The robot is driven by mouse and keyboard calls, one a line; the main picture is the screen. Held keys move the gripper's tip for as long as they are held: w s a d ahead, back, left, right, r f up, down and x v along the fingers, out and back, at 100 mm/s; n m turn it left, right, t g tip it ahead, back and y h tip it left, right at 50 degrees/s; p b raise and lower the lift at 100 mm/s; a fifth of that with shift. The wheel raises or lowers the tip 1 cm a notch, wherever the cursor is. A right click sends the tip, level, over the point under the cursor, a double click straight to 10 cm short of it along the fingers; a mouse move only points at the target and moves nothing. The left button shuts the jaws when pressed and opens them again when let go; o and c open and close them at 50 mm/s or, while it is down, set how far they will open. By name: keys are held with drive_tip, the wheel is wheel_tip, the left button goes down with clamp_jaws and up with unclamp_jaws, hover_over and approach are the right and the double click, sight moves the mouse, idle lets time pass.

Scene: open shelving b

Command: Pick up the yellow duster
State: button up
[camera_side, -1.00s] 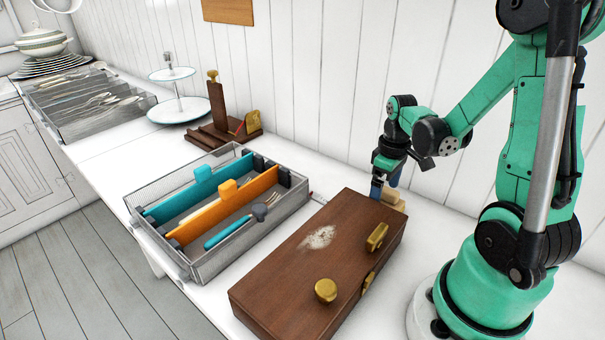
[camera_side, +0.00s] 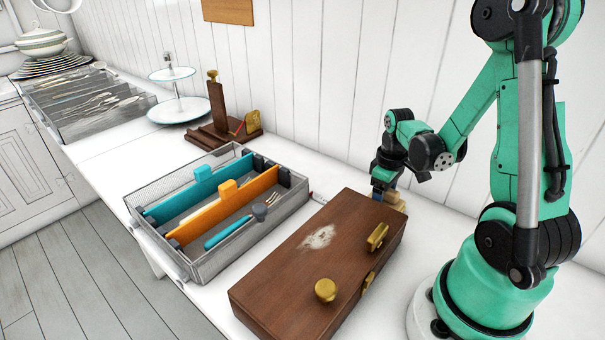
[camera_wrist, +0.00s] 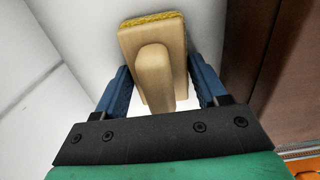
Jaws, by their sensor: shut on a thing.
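The yellow duster (camera_wrist: 153,70) has a pale wooden block and handle, with a strip of yellow along its far edge in the wrist view. In the side view the duster (camera_side: 397,202) is mostly hidden behind my gripper (camera_side: 384,188), beyond the far corner of the brown box. In the wrist view the blue fingers of my gripper (camera_wrist: 160,75) are on both sides of the duster, shut on it. The duster is at about counter height, and I cannot tell whether it touches the counter.
A brown wooden box (camera_side: 290,275) with brass fittings and a pale dusty patch lies close by. A mesh tray (camera_side: 200,265) with coloured dividers and a fork stands left. A wooden stand (camera_side: 217,105) and a tiered plate stand (camera_side: 180,110) are farther back. The wall is behind.

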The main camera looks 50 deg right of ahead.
drive_tip(key=shift+r, duration=0.1)
wheel_tip(320, 180, up, 20)
drive_tip(key=shift+f, duration=0.1)
idle(0.6)
